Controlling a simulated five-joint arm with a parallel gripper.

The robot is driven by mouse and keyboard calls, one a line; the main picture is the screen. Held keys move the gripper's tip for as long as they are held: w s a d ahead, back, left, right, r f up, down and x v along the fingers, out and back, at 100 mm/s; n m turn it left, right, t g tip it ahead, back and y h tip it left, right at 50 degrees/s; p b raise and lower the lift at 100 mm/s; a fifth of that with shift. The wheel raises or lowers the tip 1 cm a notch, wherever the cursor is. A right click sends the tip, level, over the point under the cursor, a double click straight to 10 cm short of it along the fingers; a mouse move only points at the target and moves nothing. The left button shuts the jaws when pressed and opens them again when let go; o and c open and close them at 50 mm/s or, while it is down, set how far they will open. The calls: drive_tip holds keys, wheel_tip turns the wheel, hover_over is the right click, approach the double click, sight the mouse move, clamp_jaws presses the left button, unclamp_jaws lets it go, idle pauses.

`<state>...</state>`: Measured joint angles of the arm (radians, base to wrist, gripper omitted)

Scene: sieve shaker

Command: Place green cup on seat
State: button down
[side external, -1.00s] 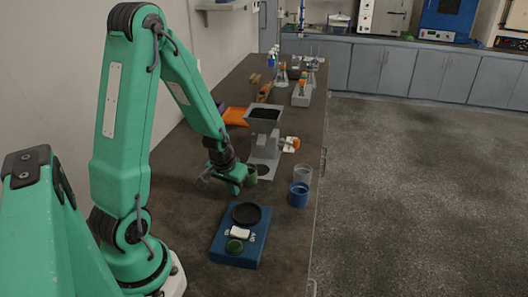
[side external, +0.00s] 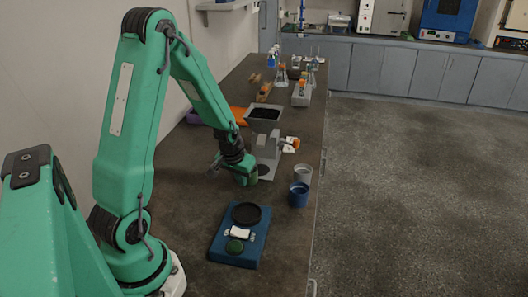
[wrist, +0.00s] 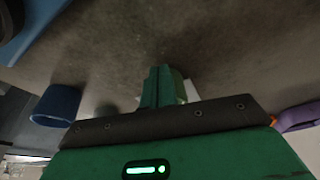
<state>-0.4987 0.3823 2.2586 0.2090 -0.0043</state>
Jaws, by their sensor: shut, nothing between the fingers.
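My gripper (side external: 246,181) is shut and empty, low over the bench in front of the grey hopper stand. Its green fingers (wrist: 157,87) show together in the wrist view. A lighter green patch (wrist: 179,86) just behind them may be the green cup; in the side view the cup is hidden or merges with the fingers. I cannot tell whether they touch. A dark round pad (side external: 264,170) lies on the foot of the hopper stand, right of the gripper. A blue device (side external: 226,247) with a black round plate (side external: 246,214) stands nearer; I cannot tell which is the seat.
A blue cup (side external: 298,195) and a clear cup (side external: 303,173) stand right of the gripper near the bench edge. The grey hopper (side external: 264,116) rises behind it. An orange item (side external: 238,115) and a purple item (side external: 194,117) lie farther back. Bench between gripper and blue device is clear.

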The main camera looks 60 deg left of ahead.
drive_tip(key=shift+w+a, duration=0.55)
drive_tip(key=shift+w, duration=0.45)
drive_tip(key=shift+w+a, duration=0.6)
drive_tip(key=shift+w, duration=0.45)
drive_tip(key=shift+w+a, duration=0.55)
drive_tip(key=shift+w, duration=0.45)
drive_tip(key=shift+s, duration=0.15)
drive_tip(key=shift+s+d, duration=0.45)
drive_tip(key=shift+s, duration=0.3)
drive_tip(key=shift+s+d, duration=0.5)
drive_tip(key=shift+s, duration=0.35)
drive_tip(key=v, duration=1)
drive_tip(key=s+d+r+m+t, duration=0.1)
drive_tip(key=s+d+r+m, duration=0.2)
drive_tip(key=s+d+r, duration=0.3)
drive_tip(key=s+d+r+m+t+h, duration=0.1)
drive_tip(key=s+d+r, duration=0.5)
drive_tip(key=d, duration=0.7)
drive_tip(key=shift+s+r+m+t+h, duration=0.3)
drive_tip(key=shift+s+r+m, duration=0.1)
drive_tip(key=shift+r+m, duration=0.45)
